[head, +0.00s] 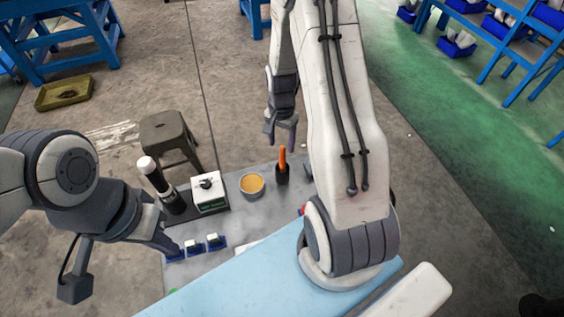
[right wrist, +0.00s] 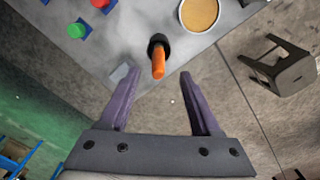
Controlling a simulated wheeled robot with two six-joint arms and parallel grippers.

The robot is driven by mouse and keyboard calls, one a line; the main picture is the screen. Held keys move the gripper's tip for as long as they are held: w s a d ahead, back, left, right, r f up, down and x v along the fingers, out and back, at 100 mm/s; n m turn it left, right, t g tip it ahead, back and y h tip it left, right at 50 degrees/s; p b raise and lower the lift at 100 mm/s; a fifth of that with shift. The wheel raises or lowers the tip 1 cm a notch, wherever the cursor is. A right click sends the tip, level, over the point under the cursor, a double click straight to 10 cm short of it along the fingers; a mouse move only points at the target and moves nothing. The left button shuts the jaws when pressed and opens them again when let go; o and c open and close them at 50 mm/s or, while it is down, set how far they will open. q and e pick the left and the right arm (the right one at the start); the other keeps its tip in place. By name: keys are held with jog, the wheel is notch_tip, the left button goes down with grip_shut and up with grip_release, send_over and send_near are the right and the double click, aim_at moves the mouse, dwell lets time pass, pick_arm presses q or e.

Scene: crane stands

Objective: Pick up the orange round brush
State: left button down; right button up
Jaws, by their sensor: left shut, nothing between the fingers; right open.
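The orange round brush (head: 282,158) stands upright near the far edge of the grey table, with a dark part at its bottom. It also shows in the right wrist view (right wrist: 158,66), ahead of and between the fingertips. My right gripper (head: 281,142) is open, its fingers pointing down above the brush. In the right wrist view its two fingers (right wrist: 155,85) are spread with nothing between them; I cannot tell the exact gap to the brush. My left gripper (head: 176,254) is at the table's left side, by small blue trays, shut and empty.
A bowl with orange-yellow contents (head: 252,184) stands left of the brush. Further left are a white box device (head: 208,190) and a black-and-white cylinder (head: 160,182). Small blue trays (head: 215,242) sit in front. A stool (head: 168,136) stands behind the table.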

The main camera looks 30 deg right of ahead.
aim_at(282, 147)
notch_tip(282, 147, down, 3)
jog(key=shift+r, duration=0.2)
jog(key=shift+s+f+p, duration=0.1)
jog(key=shift+f+p, duration=0.4)
jog(key=shift+p, duration=0.25)
notch_tip(282, 147, down, 3)
jog(key=shift+d+f+p, duration=0.1)
jog(key=shift+d+p, duration=0.05)
jog(key=shift+p, duration=0.55)
jog(key=shift+f, duration=0.5)
grip_shut()
